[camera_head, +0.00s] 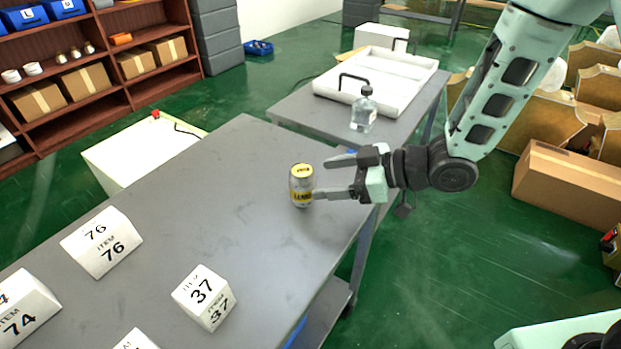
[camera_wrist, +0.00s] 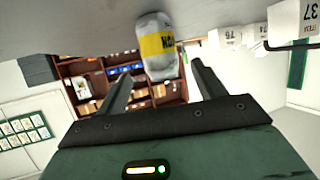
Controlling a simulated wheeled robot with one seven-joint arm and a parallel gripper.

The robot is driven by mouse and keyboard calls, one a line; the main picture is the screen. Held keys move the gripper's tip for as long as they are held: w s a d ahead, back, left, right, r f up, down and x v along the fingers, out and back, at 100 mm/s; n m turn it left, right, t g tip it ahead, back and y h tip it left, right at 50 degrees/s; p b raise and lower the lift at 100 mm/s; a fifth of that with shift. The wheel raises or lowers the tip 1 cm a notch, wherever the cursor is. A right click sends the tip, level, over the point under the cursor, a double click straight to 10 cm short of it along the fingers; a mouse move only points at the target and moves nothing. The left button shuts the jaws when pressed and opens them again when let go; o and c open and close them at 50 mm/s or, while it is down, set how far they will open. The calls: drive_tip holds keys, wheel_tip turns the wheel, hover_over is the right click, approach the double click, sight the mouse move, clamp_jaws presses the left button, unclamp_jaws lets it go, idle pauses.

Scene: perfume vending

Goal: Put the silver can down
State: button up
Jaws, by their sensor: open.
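The silver can (camera_head: 301,185) with a yellow top and yellow label band stands upright on the grey table (camera_head: 205,215), near its far right edge. My gripper (camera_head: 335,176) comes in from the right with its fingers level, beside the can. In the wrist view the can (camera_wrist: 158,48) shows beyond and between the two spread fingers of my gripper (camera_wrist: 155,80), with a gap on both sides. The jaws are open, and the can rests on the table surface.
Numbered white blocks, marked 76 (camera_head: 102,243) and 37 (camera_head: 203,297), stand on the nearer part of the table. A clear bottle (camera_head: 363,112) and a white tray (camera_head: 375,80) are on a second table behind. The table middle is clear.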

drive_tip(key=d+r+m+t+h, duration=0.1)
drive_tip(key=d+r+m+h, duration=0.15)
drive_tip(key=d+h, duration=0.25)
drive_tip(key=s+r+m+g+h, duration=0.2)
drive_tip(key=s+h, duration=0.1)
drive_tip(key=s, duration=0.8)
drive_tip(key=s+d+r+m+g+h, duration=0.1)
drive_tip(key=s+r+m+g+h, duration=0.1)
drive_tip(key=s, duration=0.9)
drive_tip(key=shift+s+d+r+g+h, duration=0.15)
drive_tip(key=shift+d+r+g+h, duration=0.1)
drive_tip(key=shift+r+g+h, duration=0.65)
